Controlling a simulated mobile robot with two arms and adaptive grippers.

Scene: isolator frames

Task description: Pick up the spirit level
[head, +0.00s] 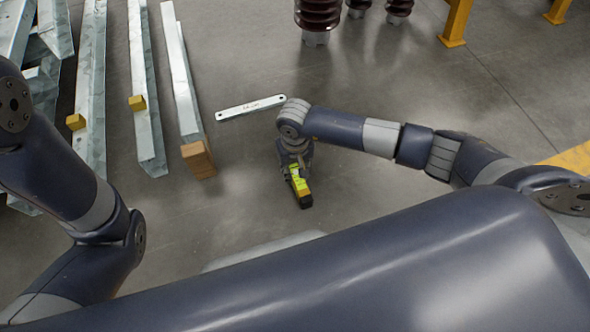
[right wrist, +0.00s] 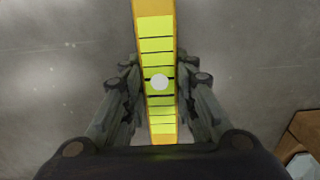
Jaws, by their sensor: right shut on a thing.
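The spirit level (head: 299,185) is a short yellow-green bar with dark ends, partly covered by my right gripper in the head view. It also shows in the right wrist view (right wrist: 156,45), running up and down between the fingers. My right gripper (right wrist: 158,85) has its fingers against both long sides of the level. In the head view my right gripper (head: 297,165) points down at the level. I cannot tell whether the level touches the floor. My left arm comes in from the left, but its gripper is out of view.
Long galvanised steel sections (head: 181,75) lie on the floor at the left, with wooden blocks (head: 198,159) among them. A pale flat bar with two end holes (head: 250,107) lies behind my right gripper. Brown ribbed insulators (head: 318,14) and yellow posts (head: 455,22) stand at the back. Floor between is clear.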

